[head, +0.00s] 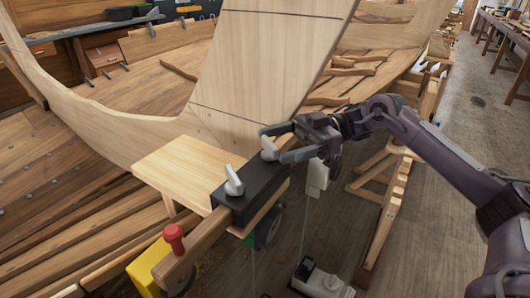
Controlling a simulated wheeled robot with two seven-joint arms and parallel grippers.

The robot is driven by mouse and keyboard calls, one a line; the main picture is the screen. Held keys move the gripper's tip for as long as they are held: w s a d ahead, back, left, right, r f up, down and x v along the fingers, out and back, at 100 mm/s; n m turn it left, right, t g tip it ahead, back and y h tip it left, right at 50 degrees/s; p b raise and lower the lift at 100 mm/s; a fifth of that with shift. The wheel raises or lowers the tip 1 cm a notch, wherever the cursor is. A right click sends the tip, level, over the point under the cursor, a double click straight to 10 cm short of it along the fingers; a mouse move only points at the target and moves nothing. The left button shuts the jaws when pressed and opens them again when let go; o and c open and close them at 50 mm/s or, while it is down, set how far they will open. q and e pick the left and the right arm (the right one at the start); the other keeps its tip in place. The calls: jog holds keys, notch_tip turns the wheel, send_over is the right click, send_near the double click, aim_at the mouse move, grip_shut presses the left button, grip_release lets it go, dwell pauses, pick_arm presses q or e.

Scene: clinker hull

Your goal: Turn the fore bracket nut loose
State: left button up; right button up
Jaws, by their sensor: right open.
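A black bracket (248,197) sits on the edge of a light wooden board and carries two pale grey wing nuts. One nut (234,184) stands at its near left end. The other nut (267,148) stands at its far right end. I cannot tell from the view which is the fore one. My right gripper (272,143) reaches in from the right, open, with its fingertips at the far right nut. The nut shows at the gap between the fingers; I cannot tell whether either finger touches it. My left gripper is not in view.
A light board (183,163) lies left of the bracket. A tall plank (260,70) rises just behind the right gripper. A red knob (174,236) stands on a wooden bar at the lower left, above a yellow block (147,268). Open floor (480,130) lies at the right.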

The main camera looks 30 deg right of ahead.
jog(key=shift+d+b, duration=0.3)
jog(key=shift+d, duration=1.3)
